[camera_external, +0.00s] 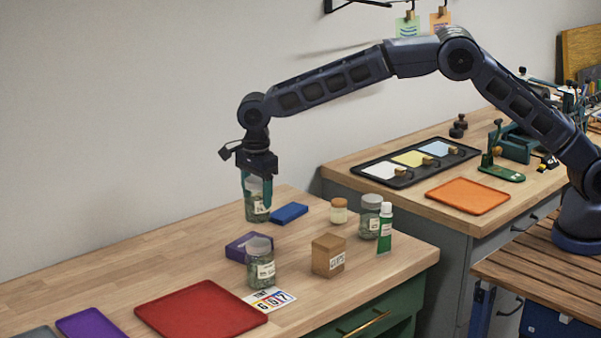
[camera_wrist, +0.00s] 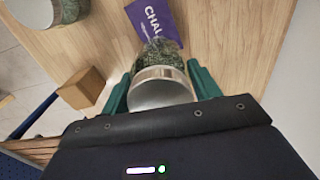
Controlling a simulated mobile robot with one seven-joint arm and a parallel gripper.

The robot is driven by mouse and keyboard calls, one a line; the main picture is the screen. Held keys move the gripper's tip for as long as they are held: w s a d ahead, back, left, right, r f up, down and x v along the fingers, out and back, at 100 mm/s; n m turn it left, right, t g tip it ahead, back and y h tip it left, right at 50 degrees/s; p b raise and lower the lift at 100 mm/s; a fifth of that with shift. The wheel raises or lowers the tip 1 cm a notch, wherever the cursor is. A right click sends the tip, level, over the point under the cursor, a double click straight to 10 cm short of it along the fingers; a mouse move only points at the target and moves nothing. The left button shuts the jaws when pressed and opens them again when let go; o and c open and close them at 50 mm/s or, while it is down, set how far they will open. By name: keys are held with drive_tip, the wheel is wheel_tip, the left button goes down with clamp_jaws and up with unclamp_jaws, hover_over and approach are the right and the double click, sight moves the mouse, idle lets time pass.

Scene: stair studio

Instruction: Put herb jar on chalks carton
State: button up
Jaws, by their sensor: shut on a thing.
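My gripper (camera_external: 256,186) is shut on a glass herb jar (camera_external: 257,211), which is upright between the green fingers. In the wrist view the held jar (camera_wrist: 161,88) shows its pale lid and green contents. I cannot tell whether its base touches the table. The purple chalks carton (camera_external: 238,247) lies on the table nearer the camera than my gripper, partly hidden by another herb-filled jar (camera_external: 261,270). In the wrist view the carton (camera_wrist: 150,18) shows part of its white lettering just beyond the held jar, and the jar overlaps its edge in the picture.
A blue block (camera_external: 289,213) lies right of the held jar. A brown box (camera_external: 328,256), a small jar (camera_external: 339,212), another green-filled jar (camera_external: 369,222) and a green tube (camera_external: 385,230) stand further right. A red tray (camera_external: 200,308) lies at the front.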

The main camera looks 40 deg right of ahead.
sight(257, 210)
wheel_tip(257, 210, down, 5)
drive_tip(key=shift+r, duration=0.1)
idle(0.3)
drive_tip(key=o, duration=1.1)
drive_tip(key=shift+f, duration=0.2)
drive_tip(key=shift+o, duration=0.2)
wheel_tip(257, 210, up, 12)
drive_tip(key=shift+r, duration=0.15)
